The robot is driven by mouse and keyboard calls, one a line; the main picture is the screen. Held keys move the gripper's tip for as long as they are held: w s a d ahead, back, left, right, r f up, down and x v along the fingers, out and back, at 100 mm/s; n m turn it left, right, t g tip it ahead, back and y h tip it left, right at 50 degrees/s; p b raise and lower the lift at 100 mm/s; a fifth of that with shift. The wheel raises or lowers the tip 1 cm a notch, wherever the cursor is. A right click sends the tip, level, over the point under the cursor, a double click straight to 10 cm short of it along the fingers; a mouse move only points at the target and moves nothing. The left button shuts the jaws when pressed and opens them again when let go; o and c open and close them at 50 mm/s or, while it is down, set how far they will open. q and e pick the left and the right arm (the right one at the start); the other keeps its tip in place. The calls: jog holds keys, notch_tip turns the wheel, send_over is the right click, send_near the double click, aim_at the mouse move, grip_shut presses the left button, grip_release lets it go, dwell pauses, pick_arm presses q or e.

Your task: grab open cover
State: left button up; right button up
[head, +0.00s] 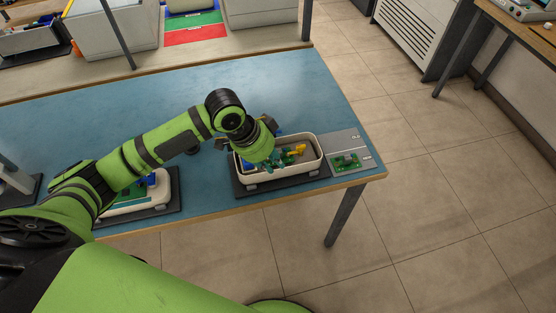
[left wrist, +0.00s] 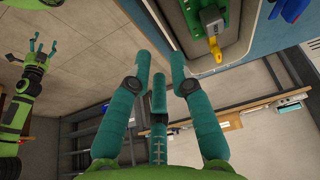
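A white-rimmed open housing (head: 249,179) sits on a dark mat near the table's right end, with blue, green and yellow parts inside. I cannot tell which part is the cover. My left gripper (head: 290,157), with teal fingers, is over this housing in the head view. In the left wrist view its fingers (left wrist: 160,68) are apart with nothing between them, and the housing (left wrist: 240,50) with a yellow part (left wrist: 215,47) is beyond them at upper right. My right gripper (left wrist: 42,48) shows at upper left of that view, fingers spread and empty.
A small green circuit board (head: 346,162) lies on a grey plate right of the housing. Another white housing (head: 150,205) stands on a mat at the left, partly behind my arm. The blue tabletop (head: 290,90) behind the housing is clear.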

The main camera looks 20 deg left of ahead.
pick_arm(q)
jog(key=shift+w+a+r, duration=0.25)
jog(key=shift+w+a, duration=0.15)
jog(key=shift+a, duration=0.05)
jog(key=x, duration=0.2)
jog(key=p+x, duration=0.1)
jog(key=x, duration=0.1)
jog(key=p+x, duration=0.1)
jog(key=x, duration=0.1)
jog(key=shift+d, duration=0.3)
jog(key=shift+w+f, duration=0.1)
jog(key=shift+f, duration=0.15)
grip_shut()
jog(key=shift+w+r, duration=0.1)
